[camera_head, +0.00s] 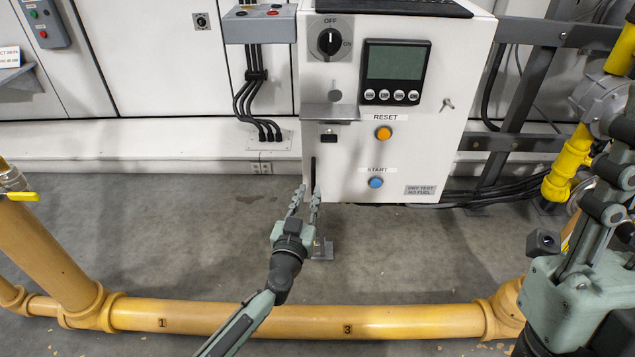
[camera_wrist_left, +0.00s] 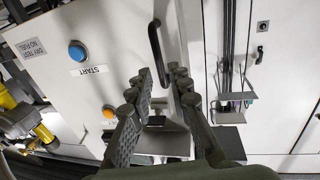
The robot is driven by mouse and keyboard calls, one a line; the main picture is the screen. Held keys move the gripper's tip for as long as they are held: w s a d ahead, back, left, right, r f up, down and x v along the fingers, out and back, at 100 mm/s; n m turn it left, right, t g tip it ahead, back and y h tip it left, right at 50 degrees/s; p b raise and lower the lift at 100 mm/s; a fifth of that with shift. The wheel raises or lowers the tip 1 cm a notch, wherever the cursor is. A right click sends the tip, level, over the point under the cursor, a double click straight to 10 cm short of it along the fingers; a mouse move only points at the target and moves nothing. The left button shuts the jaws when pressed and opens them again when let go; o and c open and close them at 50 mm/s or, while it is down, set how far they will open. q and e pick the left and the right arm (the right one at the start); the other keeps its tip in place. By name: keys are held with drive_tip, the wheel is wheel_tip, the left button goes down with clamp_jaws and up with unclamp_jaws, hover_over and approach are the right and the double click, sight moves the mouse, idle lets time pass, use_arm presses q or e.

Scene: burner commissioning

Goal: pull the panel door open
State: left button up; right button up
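The panel door (camera_head: 350,100) is the white front of a box with an OFF/ON knob, a display, an orange RESET button and a blue START button. It looks shut. Its black bar handle (camera_head: 313,172) is upright at the lower left edge; it also shows in the left wrist view (camera_wrist_left: 155,45). My left gripper (camera_head: 308,190) is open just below and in front of the handle. In the left wrist view, the handle's near end appears between the fingertips (camera_wrist_left: 162,78); contact cannot be told. My right gripper (camera_head: 605,190) is at the right edge, partly cut off, away from the door.
A yellow pipe (camera_head: 270,320) crosses the floor in front, below my left arm. Yellow gas piping (camera_head: 568,165) stands right of the box. A small shelf (camera_head: 330,113) juts from the door above the handle. Floor (camera_head: 220,220) left of the box is clear.

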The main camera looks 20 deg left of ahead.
sight(313, 182)
use_arm(q)
drive_tip(key=w, duration=0.2)
drive_tip(key=w+b, duration=0.1)
drive_tip(key=w, duration=0.2)
drive_tip(key=shift+w+a, duration=0.25)
drive_tip(key=shift+w, duration=0.15)
drive_tip(key=shift+c, duration=0.6)
clamp_jaws()
